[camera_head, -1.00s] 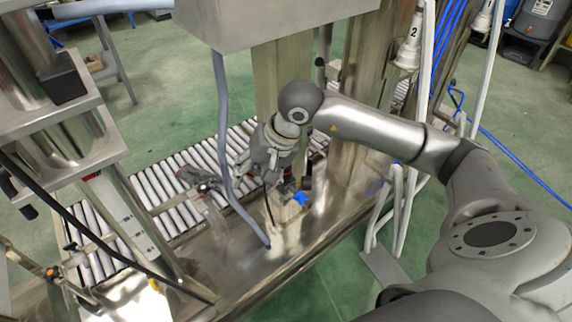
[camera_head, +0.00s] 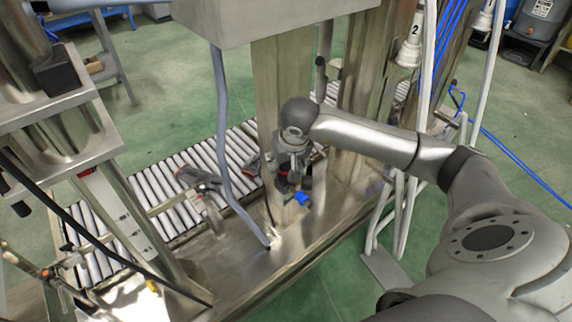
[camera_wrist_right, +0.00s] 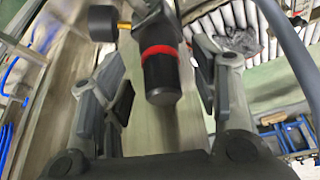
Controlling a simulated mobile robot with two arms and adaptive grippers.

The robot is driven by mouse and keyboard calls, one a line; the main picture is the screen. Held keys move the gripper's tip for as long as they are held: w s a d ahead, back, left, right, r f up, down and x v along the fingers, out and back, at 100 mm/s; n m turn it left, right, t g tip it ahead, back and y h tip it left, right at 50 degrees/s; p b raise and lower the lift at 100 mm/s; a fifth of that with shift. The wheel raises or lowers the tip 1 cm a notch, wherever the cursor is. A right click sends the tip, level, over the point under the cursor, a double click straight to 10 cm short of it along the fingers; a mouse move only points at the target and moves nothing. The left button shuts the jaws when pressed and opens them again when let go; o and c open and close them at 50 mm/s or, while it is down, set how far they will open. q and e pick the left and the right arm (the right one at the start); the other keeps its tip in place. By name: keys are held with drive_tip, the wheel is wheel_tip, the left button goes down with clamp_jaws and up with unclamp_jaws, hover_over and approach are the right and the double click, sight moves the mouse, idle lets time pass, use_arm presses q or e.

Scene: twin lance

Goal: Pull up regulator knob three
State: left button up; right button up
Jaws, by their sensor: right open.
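The regulator knob (camera_wrist_right: 160,78) is a black cylinder with a red ring at its base, seen in the right wrist view. I cannot read a number on it. My right gripper (camera_head: 290,176) is at the steel post in the head view. It is open, with one finger on each side of the knob in the wrist view and gaps showing beside it. In the head view the gripper hides most of the knob. My left gripper is not in view.
A round black gauge (camera_wrist_right: 101,22) with a brass fitting sits close to the knob. A blue fitting (camera_head: 302,199) is just below the gripper. A grey hose (camera_head: 222,130) hangs left of the post. The roller conveyor (camera_head: 165,185) runs behind.

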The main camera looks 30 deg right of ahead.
drive_tip(key=shift+w+f, duration=0.1)
drive_tip(key=shift+f, duration=0.2)
